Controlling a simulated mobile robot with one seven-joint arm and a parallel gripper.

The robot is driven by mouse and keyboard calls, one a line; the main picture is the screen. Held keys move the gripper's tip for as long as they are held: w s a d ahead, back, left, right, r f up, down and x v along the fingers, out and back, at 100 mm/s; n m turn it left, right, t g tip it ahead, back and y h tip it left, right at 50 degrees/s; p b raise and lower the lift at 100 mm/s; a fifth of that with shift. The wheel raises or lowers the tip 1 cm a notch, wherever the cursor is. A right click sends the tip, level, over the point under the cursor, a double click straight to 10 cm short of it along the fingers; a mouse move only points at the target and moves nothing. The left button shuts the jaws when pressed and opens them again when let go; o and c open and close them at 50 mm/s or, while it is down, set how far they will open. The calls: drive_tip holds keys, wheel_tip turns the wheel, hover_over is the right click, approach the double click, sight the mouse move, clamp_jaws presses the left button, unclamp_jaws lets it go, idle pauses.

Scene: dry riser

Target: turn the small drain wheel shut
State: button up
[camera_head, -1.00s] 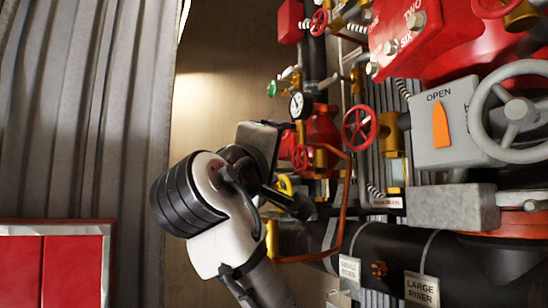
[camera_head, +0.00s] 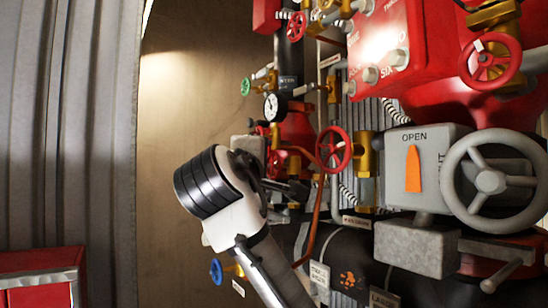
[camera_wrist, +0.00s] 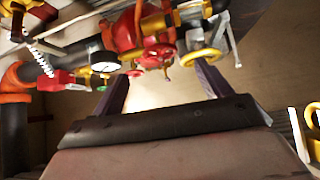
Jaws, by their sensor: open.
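Several small handwheels show, and I cannot tell from labels which is the drain wheel. A blue wheel (camera_head: 216,271) sits low at left on a brass valve, beside a small tag too small to read. A green wheel (camera_head: 246,86) is at upper left, and a red wheel (camera_head: 334,149) is on the pipework near the middle. In the wrist view a yellow wheel (camera_wrist: 201,58) lies beyond the right finger, with a small red wheel (camera_wrist: 160,54) ahead. My gripper (camera_wrist: 160,84) is open and empty, its fingers apart. In the head view my wrist partly hides it.
A large grey wheel (camera_head: 490,180) and a grey box marked OPEN (camera_head: 413,165) stand at right. A gauge (camera_head: 272,106), an orange-brown pipe (camera_head: 314,215) and a black pipe (camera_head: 345,252) crowd the arm. The wall (camera_head: 185,170) leaves free room left.

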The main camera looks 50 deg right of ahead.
sight(273, 165)
drive_tip(key=p+x, duration=0.3)
drive_tip(key=x, duration=0.5)
drive_tip(key=shift+d+r, duration=0.1)
drive_tip(key=shift+r, duration=0.1)
drive_tip(key=shift+w+d+f+p, duration=0.1)
drive_tip(key=shift+w+d+p, duration=0.25)
drive_tip(key=shift+d, duration=0.2)
drive_tip(key=shift+c, duration=0.5)
drive_tip(key=c, duration=0.9)
drive_tip(key=shift+f+b, duration=0.25)
drive_tip(key=shift+b, duration=0.45)
drive_tip(key=shift+r+m+h+b, duration=0.1)
drive_tip(key=shift+m+h+b, duration=0.3)
drive_tip(key=shift+m+b, duration=0.1)
drive_tip(key=shift+r+t, duration=0.15)
drive_tip(key=shift+t, duration=0.15)
drive_tip(key=o, duration=1)
